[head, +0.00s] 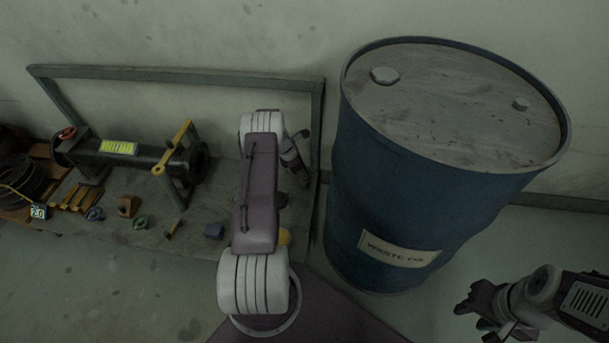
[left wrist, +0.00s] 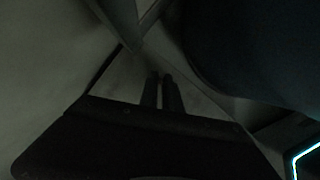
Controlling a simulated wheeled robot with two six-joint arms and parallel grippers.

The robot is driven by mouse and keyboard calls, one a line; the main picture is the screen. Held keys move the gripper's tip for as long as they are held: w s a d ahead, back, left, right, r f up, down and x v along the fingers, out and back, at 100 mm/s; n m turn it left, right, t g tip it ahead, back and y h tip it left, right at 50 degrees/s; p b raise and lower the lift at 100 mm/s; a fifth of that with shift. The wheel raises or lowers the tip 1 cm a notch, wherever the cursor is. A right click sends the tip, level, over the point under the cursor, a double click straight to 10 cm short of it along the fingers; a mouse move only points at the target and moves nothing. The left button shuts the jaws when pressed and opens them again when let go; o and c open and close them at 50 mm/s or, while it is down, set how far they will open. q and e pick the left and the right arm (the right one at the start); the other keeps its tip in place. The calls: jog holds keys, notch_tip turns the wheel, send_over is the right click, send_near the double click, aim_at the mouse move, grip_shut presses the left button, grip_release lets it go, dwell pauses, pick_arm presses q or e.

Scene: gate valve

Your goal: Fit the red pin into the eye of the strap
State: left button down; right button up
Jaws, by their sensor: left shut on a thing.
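A yellow strap-like bar (head: 173,146) slants across the right part of a dark pipe, with a ring-shaped eye at its lower end. A small red part (head: 66,133) sits at the pipe's left end; I cannot tell whether it is the red pin. My left gripper (head: 296,168) is partly hidden behind my arm, at the bench's right end, well right of the strap. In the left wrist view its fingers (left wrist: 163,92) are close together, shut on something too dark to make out. My right gripper (head: 472,308) is right of the drum, away from the bench; its jaw gap is unclear.
A blue waste oil drum (head: 383,240) stands close right of the bench (head: 95,225). A grey frame (head: 180,75) rises behind. Dark coils (head: 28,180) lie at far left.

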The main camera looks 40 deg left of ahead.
pick_arm(q)
notch_tip(320, 180, up, 10)
jog(key=p, duration=0.6)
jog(key=shift+p, duration=0.35)
